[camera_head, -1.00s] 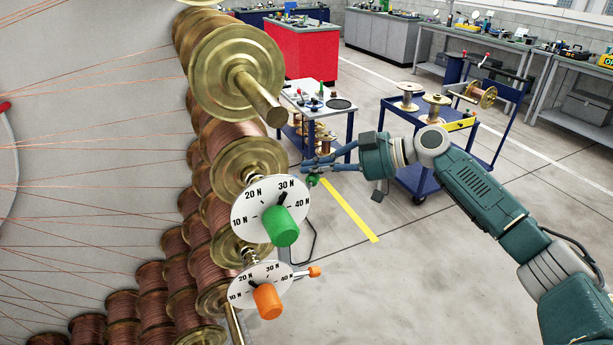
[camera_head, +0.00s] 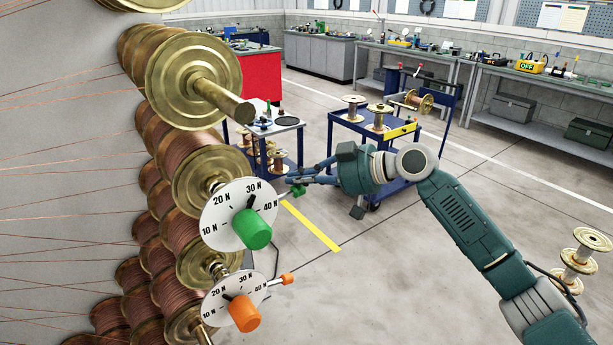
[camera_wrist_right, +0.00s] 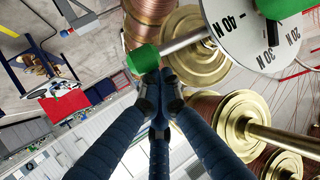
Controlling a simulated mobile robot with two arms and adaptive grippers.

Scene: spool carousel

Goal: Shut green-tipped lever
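The green-tipped lever (camera_head: 298,190) sticks out to the right from behind the upper white dial (camera_head: 225,218), which has a green knob (camera_head: 251,229). In the right wrist view, its green tip (camera_wrist_right: 143,59) sits on a pale rod, just beyond my fingertips. My right gripper (camera_head: 289,178) is at the lever's tip; in the wrist view (camera_wrist_right: 160,78) its fingers come together and nothing shows held between them. The fingertips look close to or against the green tip; I cannot tell if they touch. My left gripper is out of view.
An orange-tipped lever (camera_head: 287,279) and an orange-knobbed dial (camera_head: 238,298) are just below. Copper spools with brass flanges (camera_head: 195,75) crowd the left. Behind my arm stand a blue cart (camera_head: 345,120) and a small table (camera_head: 262,128).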

